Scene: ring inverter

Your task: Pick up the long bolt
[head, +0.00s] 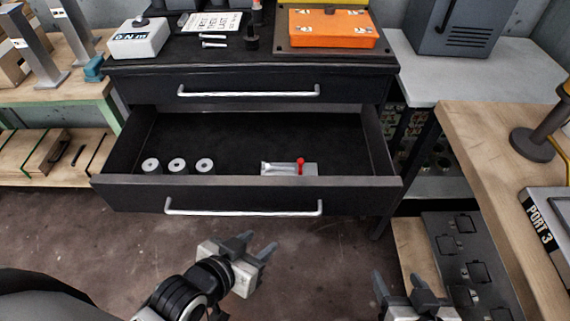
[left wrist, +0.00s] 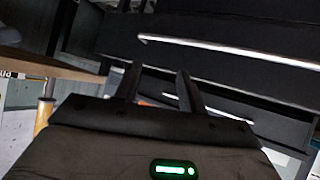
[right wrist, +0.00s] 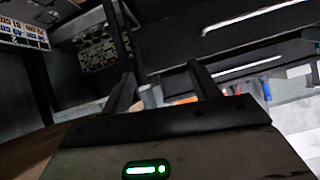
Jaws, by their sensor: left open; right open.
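Two slim silver bolts lie on top of the dark cabinet (head: 180,66), an upper bolt (head: 214,36) and a lower bolt (head: 214,44), in front of a white printed card. At this size I cannot tell surely which is the longer. My left gripper (head: 257,243) is open and empty, in front of and below the open drawer, well away from the bolts. My right gripper (head: 408,275) is open and empty, lower right of the drawer. Neither wrist view shows the bolts; both show open fingers facing the dark cabinet front.
The open drawer (head: 250,188) juts out, holding several washers or rings (head: 178,166) and a grey piece with a red knob (head: 300,168). An orange case (head: 326,29) and a white box (head: 140,40) stand on the cabinet top. A wooden bench (head: 480,130) is at right.

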